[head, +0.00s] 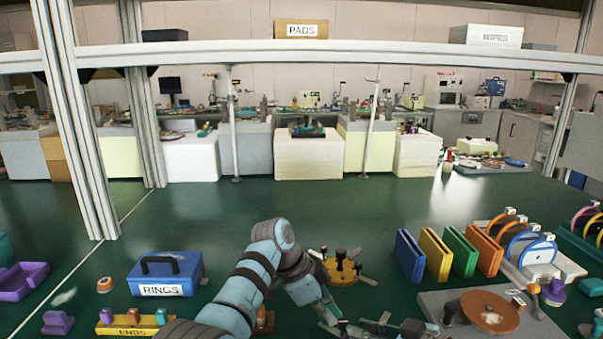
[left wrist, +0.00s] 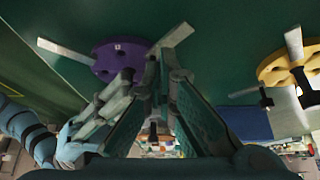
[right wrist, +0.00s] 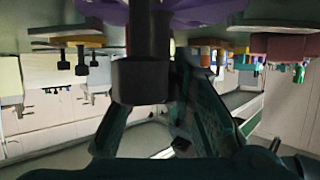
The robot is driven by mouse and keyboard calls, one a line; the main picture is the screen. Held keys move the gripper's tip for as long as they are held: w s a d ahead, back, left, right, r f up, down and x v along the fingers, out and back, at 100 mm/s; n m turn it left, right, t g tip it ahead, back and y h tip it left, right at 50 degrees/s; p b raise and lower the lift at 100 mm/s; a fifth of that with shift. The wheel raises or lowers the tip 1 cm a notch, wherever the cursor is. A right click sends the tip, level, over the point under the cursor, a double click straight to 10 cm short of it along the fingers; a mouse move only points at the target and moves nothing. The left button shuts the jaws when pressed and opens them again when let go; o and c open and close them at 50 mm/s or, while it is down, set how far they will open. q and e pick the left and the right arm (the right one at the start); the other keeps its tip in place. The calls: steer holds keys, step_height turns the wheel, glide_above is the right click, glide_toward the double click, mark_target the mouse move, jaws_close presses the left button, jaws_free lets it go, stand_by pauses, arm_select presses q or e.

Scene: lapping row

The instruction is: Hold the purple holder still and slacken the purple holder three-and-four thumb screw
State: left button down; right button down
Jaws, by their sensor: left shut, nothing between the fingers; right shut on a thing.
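The purple holder (left wrist: 118,58) is a round disc with pale metal bars, seen upper left of centre in the left wrist view. My left gripper (left wrist: 163,68) is shut and empty close to the disc's right side; I cannot tell whether it touches. In the right wrist view the purple holder (right wrist: 200,12) spans the top edge, with a dark thumb screw (right wrist: 140,80) large in front. My right gripper (right wrist: 172,75) is shut on this dark thumb screw, which partly hides its fingertips. The screw's number is not readable. In the head view my left arm hides much of this area.
A yellow holder (head: 343,268) with metal bars lies beyond my left gripper. A blue RINGS box (head: 165,273) and a yellow ENDS block (head: 135,327) stand left. Coloured upright plates (head: 435,254) and a grey slab with a brown disc (head: 490,311) are right.

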arm_select(q)
steer(key=shift+s+d, duration=0.15)
steer(key=shift+d, duration=0.05)
steer(key=shift+s, duration=0.2)
